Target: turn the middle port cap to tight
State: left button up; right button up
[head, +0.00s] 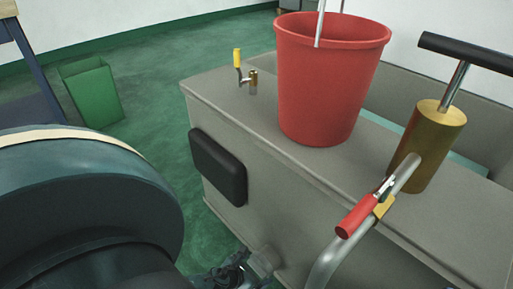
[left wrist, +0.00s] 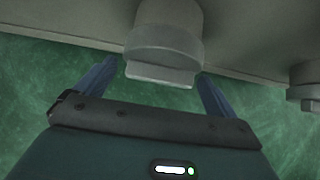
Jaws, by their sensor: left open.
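A grey round port cap (left wrist: 163,48) with a flat grip bar sticks out from the grey casting in the left wrist view. I cannot be sure that it is the middle one. My left gripper (left wrist: 158,72) is open, one blue finger on each side of the cap's grip bar, with gaps showing on both sides. A second grey port cap (left wrist: 306,84) is at the right edge of that view. In the head view my left gripper (head: 232,272) is at the bottom edge, low against the front wall, partly cut off. My right gripper is out of view.
On the grey casting top (head: 235,115) stand a red bucket (head: 325,90), a yellow-handled tap (head: 238,60) and a brass cylinder (head: 425,150) with a T-handle. A red-handled valve (head: 362,212) sits on a pipe in front. A black pad (head: 218,165) juts from the wall. A green bin (head: 90,92) stands behind.

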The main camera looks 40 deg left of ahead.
pick_arm(q)
jog(key=p+v, duration=0.4)
jog(key=v, duration=0.7)
jog(key=shift+r, duration=0.15)
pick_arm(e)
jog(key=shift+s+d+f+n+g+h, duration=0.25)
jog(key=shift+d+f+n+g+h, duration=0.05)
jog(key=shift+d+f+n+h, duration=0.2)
pick_arm(q)
jog(key=shift+s, duration=0.15)
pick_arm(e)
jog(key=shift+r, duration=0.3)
